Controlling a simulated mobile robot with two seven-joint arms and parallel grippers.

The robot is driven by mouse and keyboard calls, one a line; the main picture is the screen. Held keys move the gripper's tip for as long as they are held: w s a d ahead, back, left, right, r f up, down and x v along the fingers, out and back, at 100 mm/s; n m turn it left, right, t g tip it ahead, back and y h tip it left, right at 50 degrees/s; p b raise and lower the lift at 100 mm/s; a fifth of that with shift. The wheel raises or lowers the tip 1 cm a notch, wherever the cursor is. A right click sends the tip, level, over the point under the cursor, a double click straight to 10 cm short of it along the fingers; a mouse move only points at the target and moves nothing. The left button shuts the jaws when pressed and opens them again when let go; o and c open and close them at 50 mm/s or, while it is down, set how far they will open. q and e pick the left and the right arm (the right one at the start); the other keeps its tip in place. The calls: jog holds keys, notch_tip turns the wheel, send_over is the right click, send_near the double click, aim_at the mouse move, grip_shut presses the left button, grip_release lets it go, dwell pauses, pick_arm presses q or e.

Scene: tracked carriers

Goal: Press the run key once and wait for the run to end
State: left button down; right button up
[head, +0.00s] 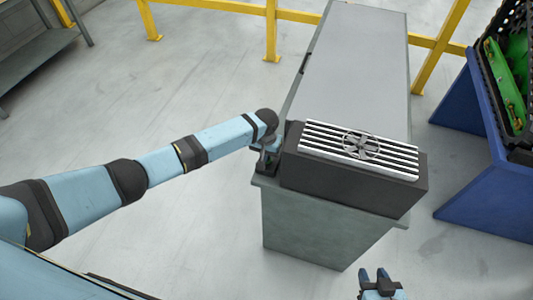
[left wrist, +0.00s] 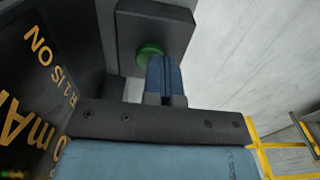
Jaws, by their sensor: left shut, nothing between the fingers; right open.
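The run key appears to be a round green button (left wrist: 145,53) on a dark grey box (left wrist: 155,22) in the left wrist view. My left gripper (left wrist: 162,62) is shut and empty, its blue fingers pointing at the button and covering its right part. I cannot tell whether the tips touch it. In the head view my left gripper (head: 266,160) is at the left side of a dark machine housing (head: 350,188) with a striped silver top; the button is hidden there. My right gripper (head: 379,280) is open at the bottom edge, away from the machine.
A long grey-topped bench (head: 357,65) runs back from the housing. A blue stand (head: 485,190) at right carries a black crate (head: 513,135) with green boards. Yellow rails (head: 272,30) stand behind. A dark panel with yellow lettering (left wrist: 38,48) is close left of my left wrist.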

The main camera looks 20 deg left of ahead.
pick_arm(q)
notch_tip(320, 180, up, 3)
jog(key=p, duration=0.2)
jog(key=shift+a+r+p, duration=0.1)
jog(key=shift+r+p, duration=0.1)
jog(key=shift+p, duration=0.2)
notch_tip(320, 180, up, 10)
jog(key=b, duration=0.1)
jog(key=shift+r+b, duration=0.15)
jog(key=shift+b, duration=0.15)
pick_arm(e)
jog(key=shift+s+d+r, duration=0.2)
jog(key=shift+d+r, duration=0.15)
jog(key=shift+r, duration=0.15)
jog(key=shift+s+d+r, duration=0.2)
jog(key=shift+d+r, duration=0.1)
jog(key=shift+r, duration=0.15)
